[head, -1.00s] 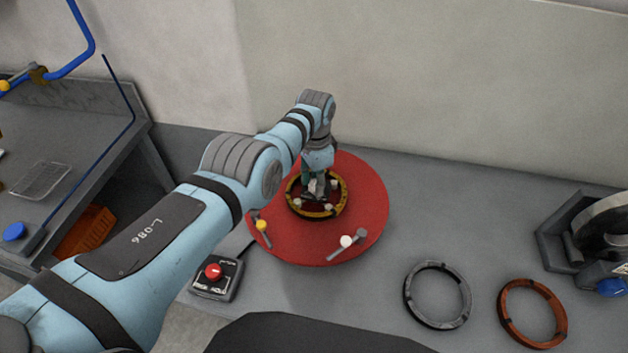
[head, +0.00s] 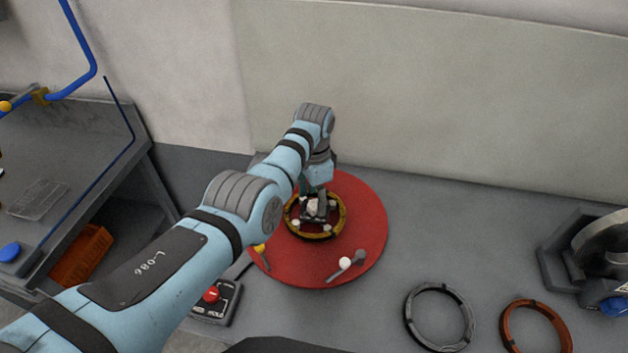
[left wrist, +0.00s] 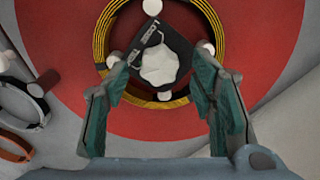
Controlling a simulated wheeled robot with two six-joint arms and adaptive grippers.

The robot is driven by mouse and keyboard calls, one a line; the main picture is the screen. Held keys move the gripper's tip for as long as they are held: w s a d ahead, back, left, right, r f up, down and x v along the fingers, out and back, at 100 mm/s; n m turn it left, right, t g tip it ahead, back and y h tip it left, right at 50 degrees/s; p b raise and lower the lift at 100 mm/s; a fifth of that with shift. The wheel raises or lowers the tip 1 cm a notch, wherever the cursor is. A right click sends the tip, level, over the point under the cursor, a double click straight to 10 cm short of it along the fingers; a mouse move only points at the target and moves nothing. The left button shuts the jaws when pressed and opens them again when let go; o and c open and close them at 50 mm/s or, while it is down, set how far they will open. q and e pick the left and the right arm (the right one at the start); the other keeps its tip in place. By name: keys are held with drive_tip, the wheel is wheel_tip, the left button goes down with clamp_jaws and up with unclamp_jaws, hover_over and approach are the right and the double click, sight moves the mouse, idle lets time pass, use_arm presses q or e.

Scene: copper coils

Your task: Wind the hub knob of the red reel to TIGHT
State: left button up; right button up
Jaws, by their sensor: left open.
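The red reel (head: 360,215) is a flat red disc lying on the grey bench; it also fills the left wrist view (left wrist: 265,45). A yellow coil ring (left wrist: 103,40) with white-tipped pegs sits around its hub. The hub knob (left wrist: 160,64) is white and lobed, on a square black plate (left wrist: 151,37) that looks turned at an angle. My left gripper (head: 315,207) is over the hub. In the left wrist view its green-padded fingers (left wrist: 160,76) are apart on either side of the knob, with gaps visible. No TIGHT mark is readable. My right gripper is not in view.
A grey ring (head: 408,310) and a copper ring (head: 508,330) lie right of the reel. A control box with a red button (head: 211,294) stands at front left. White- and yellow-tipped pegs stand on the disc. A dark machine (head: 560,250) is at right.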

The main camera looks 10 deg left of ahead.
sight(315, 204)
use_arm(q)
wheel_tip(315, 204, up, 10)
idle(0.5)
